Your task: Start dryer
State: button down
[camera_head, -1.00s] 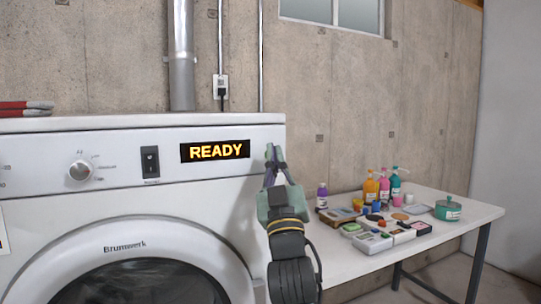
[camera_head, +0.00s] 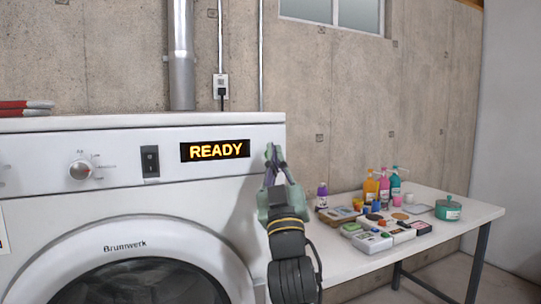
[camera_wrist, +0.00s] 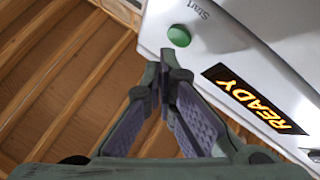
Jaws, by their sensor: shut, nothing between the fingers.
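The dryer (camera_head: 215,172) is a white front-loading machine with a round door, and its display (camera_head: 214,150) reads READY in orange. A dial (camera_head: 80,170) and a black rocker switch (camera_head: 150,161) sit to the left of the display. In the wrist view, a green round button (camera_wrist: 179,36) labelled Start is on the white panel beside the READY display (camera_wrist: 255,99). My gripper (camera_head: 271,153) is shut and empty at the panel's right end, and it hides the button in the head view. In the wrist view, my fingertips (camera_wrist: 166,80) are just below the button in the picture; contact cannot be told.
A white table (camera_head: 475,212) to the right holds several bottles (camera_head: 384,187), a teal pot (camera_head: 448,208) and small boxes (camera_head: 372,242). A metal pipe (camera_head: 182,60) and an outlet (camera_head: 220,87) are on the concrete wall behind. Red items (camera_head: 27,104) lie on the dryer's top left.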

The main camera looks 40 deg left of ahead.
jog(key=shift+a, duration=0.2)
jog(key=shift+w+a, duration=0.15)
jog(key=shift+a, duration=0.05)
